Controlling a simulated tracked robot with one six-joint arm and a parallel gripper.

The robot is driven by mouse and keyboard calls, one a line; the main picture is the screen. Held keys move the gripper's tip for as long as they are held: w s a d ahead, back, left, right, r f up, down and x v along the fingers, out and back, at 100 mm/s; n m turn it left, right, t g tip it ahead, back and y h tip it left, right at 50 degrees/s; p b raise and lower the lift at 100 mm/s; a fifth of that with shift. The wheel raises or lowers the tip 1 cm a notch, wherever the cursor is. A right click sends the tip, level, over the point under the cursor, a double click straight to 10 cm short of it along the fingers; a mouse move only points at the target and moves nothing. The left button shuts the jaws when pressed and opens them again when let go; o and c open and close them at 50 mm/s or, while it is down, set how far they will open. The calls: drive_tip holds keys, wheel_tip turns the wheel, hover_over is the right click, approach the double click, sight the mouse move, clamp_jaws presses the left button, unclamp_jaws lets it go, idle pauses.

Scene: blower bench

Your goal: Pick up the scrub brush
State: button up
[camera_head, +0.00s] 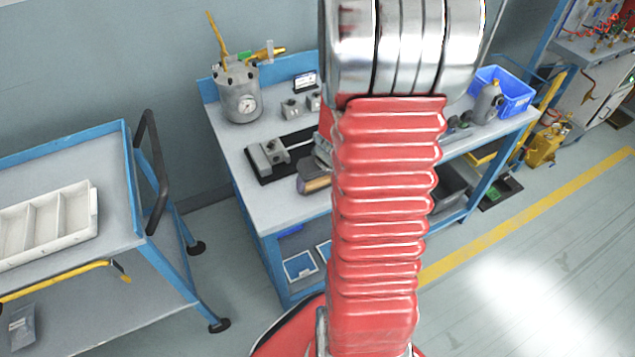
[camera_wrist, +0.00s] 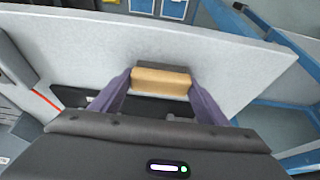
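The scrub brush, a short block with a tan side and a dark side, shows in the head view (camera_head: 314,186) near the front edge of the bench top. Part of it is hidden behind my arm. In the wrist view the scrub brush (camera_wrist: 161,82) lies across the space between the two purple fingers of my gripper (camera_wrist: 160,80). One finger is at each end, very close to it. I cannot tell whether the fingers press on it, or whether it is clear of the bench. My arm hides most of the gripper in the head view.
The workbench (camera_head: 258,203) holds a grey pot with a gauge (camera_head: 239,98), a dark mat with a metal vise-like fixture (camera_head: 268,155) and a blue bin (camera_head: 508,92). A cart (camera_head: 120,175) with a white divided tray (camera_head: 48,222) stands left. Floor at right is open.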

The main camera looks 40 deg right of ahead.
drive_tip(key=c, duration=0.6)
drive_tip(key=shift+r, duration=0.1)
drive_tip(key=shift+r, duration=4.9)
